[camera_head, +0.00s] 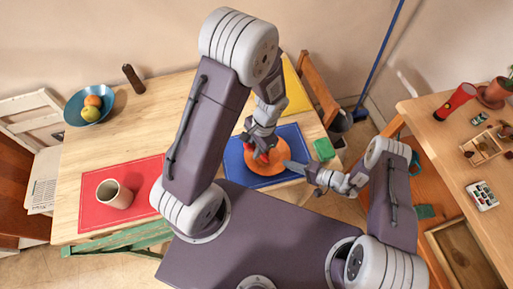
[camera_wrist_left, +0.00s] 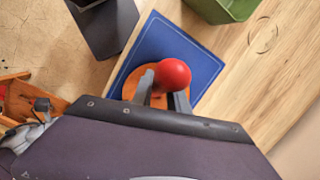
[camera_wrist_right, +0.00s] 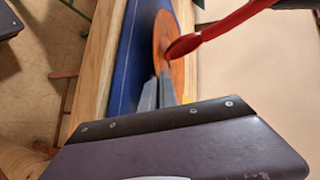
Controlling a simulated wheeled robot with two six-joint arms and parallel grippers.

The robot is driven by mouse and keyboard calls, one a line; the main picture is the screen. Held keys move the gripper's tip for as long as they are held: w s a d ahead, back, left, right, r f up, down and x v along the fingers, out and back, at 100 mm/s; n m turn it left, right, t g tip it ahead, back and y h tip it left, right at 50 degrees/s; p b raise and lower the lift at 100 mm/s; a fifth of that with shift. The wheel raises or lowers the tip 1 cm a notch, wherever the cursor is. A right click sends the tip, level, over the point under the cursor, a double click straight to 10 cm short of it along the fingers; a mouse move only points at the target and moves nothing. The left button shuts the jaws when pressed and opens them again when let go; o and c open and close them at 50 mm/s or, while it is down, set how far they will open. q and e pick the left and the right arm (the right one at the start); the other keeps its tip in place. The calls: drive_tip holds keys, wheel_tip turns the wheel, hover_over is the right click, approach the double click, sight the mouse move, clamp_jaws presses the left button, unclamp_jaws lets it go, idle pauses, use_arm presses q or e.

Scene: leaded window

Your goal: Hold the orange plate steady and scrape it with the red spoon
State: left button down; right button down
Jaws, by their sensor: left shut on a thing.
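The orange plate (camera_head: 276,165) lies on a blue mat (camera_head: 237,171) near the table's right end. My left gripper (camera_head: 257,148) is over the plate, shut on the red spoon (camera_wrist_right: 215,31). In the right wrist view, the spoon's bowl hangs at the plate's face; I cannot tell if they touch. The bowl also shows round and red between the fingers in the left wrist view (camera_wrist_left: 172,75). My right gripper (camera_head: 298,167) is at the plate's right edge. In the right wrist view its fingers (camera_wrist_right: 157,93) are close together at the rim; whether they grip it is unclear.
A green block (camera_head: 323,149) lies right of the blue mat. A beige cup (camera_head: 114,194) stands on a red mat (camera_head: 89,212). A blue bowl of fruit (camera_head: 88,104) and a brown mill (camera_head: 133,78) are at the back left. A second table (camera_head: 425,120) stands at right.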

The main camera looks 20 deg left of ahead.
use_arm(q)
drive_tip(key=w, duration=0.2)
drive_tip(key=w+a, duration=0.1)
drive_tip(key=w, duration=0.1)
drive_tip(key=shift+r, duration=0.1)
drive_tip(key=shift+r, duration=0.1)
drive_tip(key=shift+r, duration=2.9)
drive_tip(key=shift+r, duration=0.15)
wheel_tip(320, 180, up, 3)
drive_tip(key=shift+s+f, duration=0.1)
drive_tip(key=shift+f, duration=0.05)
